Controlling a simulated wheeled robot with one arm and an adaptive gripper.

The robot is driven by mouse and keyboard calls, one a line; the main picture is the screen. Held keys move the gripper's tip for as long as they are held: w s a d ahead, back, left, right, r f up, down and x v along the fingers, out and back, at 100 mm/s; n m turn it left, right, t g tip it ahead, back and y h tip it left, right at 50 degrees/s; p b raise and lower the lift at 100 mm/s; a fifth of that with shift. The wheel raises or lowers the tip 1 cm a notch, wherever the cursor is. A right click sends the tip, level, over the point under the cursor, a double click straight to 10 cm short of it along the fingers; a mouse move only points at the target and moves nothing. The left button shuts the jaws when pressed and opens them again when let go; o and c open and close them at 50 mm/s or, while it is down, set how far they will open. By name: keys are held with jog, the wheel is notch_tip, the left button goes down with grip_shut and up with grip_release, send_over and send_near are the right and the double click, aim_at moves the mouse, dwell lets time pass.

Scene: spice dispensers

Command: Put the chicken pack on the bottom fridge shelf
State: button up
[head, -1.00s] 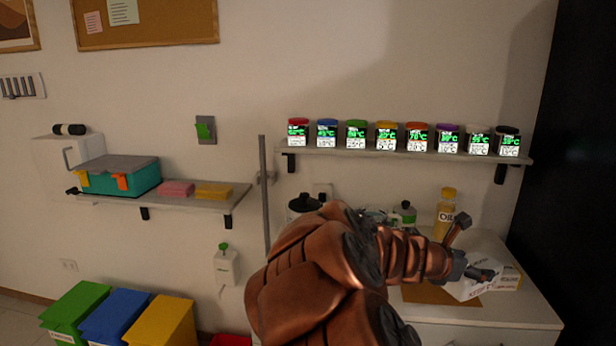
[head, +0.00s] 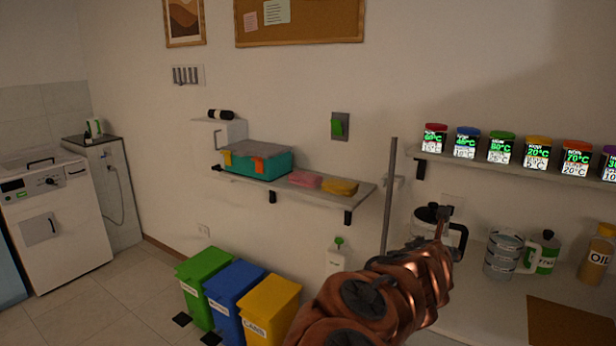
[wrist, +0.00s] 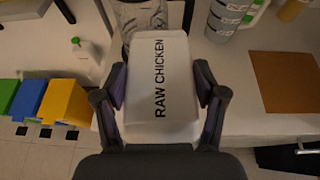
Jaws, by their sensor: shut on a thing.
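The chicken pack (wrist: 175,80) is a white box marked "RAW CHICKEN" in the wrist view. My gripper (wrist: 160,82) is shut on it, with one finger on each side. In the head view my gripper (head: 445,225) is above the left end of the counter, in front of a kettle; I cannot make out the pack there, where my arm blocks part of the view. No fridge or fridge shelf can be made out in the current views.
The counter (head: 470,318) holds a measuring jug (head: 502,255), a green-labelled bottle (head: 543,252), an oil bottle (head: 597,255) and a brown board (head: 570,325). Green, blue and yellow bins (head: 270,305) stand on the floor. A washing machine (head: 55,215) stands left, with open floor before it.

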jog(key=w+a+n+t+y, duration=0.2)
jog(key=w+a+n+y, duration=0.4)
jog(key=w+a, duration=0.7)
jog(key=shift+a+y, duration=0.2)
jog(key=shift+y, duration=0.3)
jog(key=shift+w, duration=0.1)
notch_tip(320, 180, down, 10)
jog(key=b, duration=1)
jog(key=s+r+m+h+p, duration=0.3)
jog(key=s+r+h+p, duration=0.1)
jog(key=s+r+p, duration=0.5)
jog(key=shift+s+r+g+p, duration=0.15)
jog(key=shift+s+g+p, duration=0.15)
jog(key=shift+s+p, duration=0.95)
